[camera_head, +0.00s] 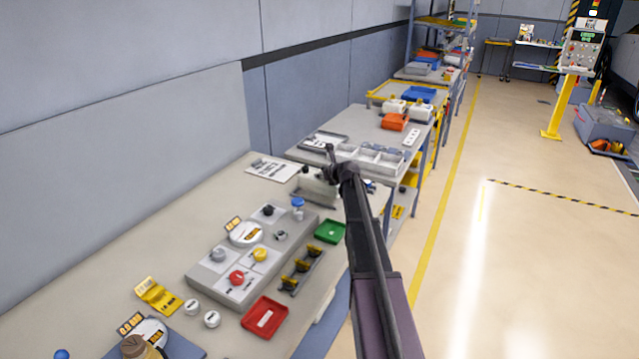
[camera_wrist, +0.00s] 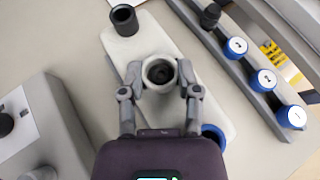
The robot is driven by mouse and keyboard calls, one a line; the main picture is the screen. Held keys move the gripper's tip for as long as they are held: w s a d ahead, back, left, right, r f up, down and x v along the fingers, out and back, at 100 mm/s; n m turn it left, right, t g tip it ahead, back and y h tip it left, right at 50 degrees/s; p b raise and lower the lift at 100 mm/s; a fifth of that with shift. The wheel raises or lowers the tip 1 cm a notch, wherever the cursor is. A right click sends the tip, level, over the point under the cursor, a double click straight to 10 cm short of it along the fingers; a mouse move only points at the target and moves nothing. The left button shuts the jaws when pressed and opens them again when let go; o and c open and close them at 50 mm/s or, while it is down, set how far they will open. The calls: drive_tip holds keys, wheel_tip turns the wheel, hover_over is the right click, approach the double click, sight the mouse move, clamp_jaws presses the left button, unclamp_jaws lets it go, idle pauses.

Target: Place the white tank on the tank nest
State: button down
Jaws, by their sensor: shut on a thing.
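The white tank (camera_wrist: 190,95) is a long pale body with rounded corners, lying diagonally in the wrist view. A round collar with a dark opening (camera_wrist: 160,73) stands on its middle. My gripper (camera_wrist: 160,88) is shut on this collar, one finger at each side. A black round fitting (camera_wrist: 125,20) shows at the tank's upper left end, and a blue ring (camera_wrist: 213,132) at its lower right, partly hidden by my wrist. In the head view my gripper (camera_head: 330,172) is above the far part of the near bench; the tank is mostly hidden there. I cannot make out the tank nest clearly.
A grey rail (camera_wrist: 243,75) with blue numbered caps runs beside the tank. A grey block (camera_wrist: 55,125) stands at lower left. On the near bench are a grey control panel (camera_head: 240,262), a green tray (camera_head: 330,231) and a red tray (camera_head: 265,317).

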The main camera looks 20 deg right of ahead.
sight(320, 181)
drive_tip(key=shift+w+a, duration=0.35)
drive_tip(key=shift+w, duration=0.15)
wheel_tip(320, 181, down, 4)
drive_tip(key=b, duration=0.3)
drive_tip(key=shift+a+r+b, duration=0.1)
drive_tip(key=shift+r+b, duration=0.05)
drive_tip(key=shift+b, duration=0.2)
drive_tip(key=shift+c, duration=1.5)
unclamp_jaws()
drive_tip(key=shift+s+r, duration=0.15)
drive_tip(key=shift+r, duration=0.05)
drive_tip(key=p+v, duration=0.5)
drive_tip(key=v, duration=0.6)
drive_tip(key=shift+s+p, duration=0.3)
drive_tip(key=shift+p, duration=0.1)
